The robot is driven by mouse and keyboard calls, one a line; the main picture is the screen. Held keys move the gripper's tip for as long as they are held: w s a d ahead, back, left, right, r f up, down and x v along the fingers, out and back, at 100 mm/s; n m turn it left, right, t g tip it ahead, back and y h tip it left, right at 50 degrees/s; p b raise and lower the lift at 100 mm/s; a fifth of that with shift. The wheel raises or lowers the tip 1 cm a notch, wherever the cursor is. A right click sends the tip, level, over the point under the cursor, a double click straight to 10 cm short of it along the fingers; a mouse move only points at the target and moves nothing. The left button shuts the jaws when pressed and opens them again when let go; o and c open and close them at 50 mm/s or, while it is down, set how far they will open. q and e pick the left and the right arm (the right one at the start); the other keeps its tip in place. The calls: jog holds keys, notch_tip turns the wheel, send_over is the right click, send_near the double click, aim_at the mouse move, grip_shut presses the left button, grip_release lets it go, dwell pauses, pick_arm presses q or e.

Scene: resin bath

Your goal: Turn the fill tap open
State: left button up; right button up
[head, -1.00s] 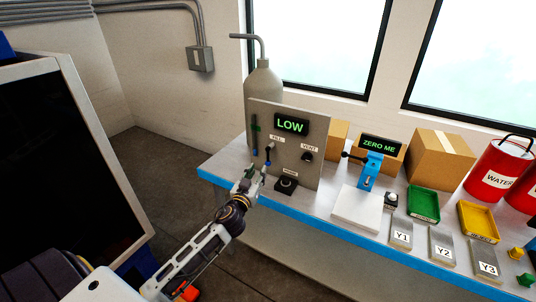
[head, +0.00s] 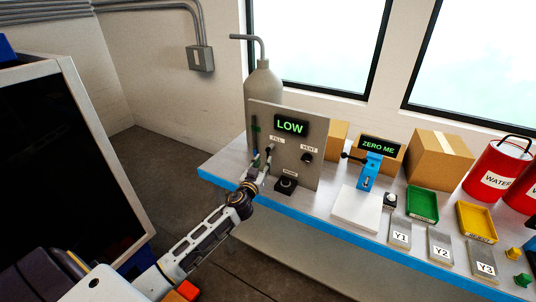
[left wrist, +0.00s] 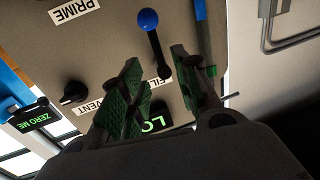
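The fill tap (head: 269,149) is a dark lever on the upright grey panel (head: 317,135), under the FILL label. In the left wrist view, which is upside down, the tap (left wrist: 155,45) has a dark stem and a blue ball end. My left gripper (head: 262,164) is in front of the panel, close to the tap. In the left wrist view its two green-padded fingers (left wrist: 164,78) are apart. The tap's base appears between them, and the blue ball stands beyond the tips. I cannot tell whether a finger touches the lever. My right gripper is not in view.
The panel also carries a LOW display (head: 291,126) and a dark vent knob (head: 307,157). A grey cylinder (head: 263,82) stands behind it. To the right are a blue device (head: 369,171), trays and boxes. A dark-fronted cabinet (head: 65,160) stands left.

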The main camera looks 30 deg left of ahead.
aim_at(268, 154)
pick_arm(q)
jog(key=shift+w+a+p, duration=0.15)
jog(key=shift+w+a, duration=0.05)
jog(key=shift+w, duration=0.95)
jog(key=shift+w+a+p, duration=0.15)
jog(key=shift+w+a, duration=0.05)
jog(key=shift+w, duration=0.95)
jog(key=shift+w+a, duration=0.15)
jog(key=shift+w, duration=1.1)
grip_shut()
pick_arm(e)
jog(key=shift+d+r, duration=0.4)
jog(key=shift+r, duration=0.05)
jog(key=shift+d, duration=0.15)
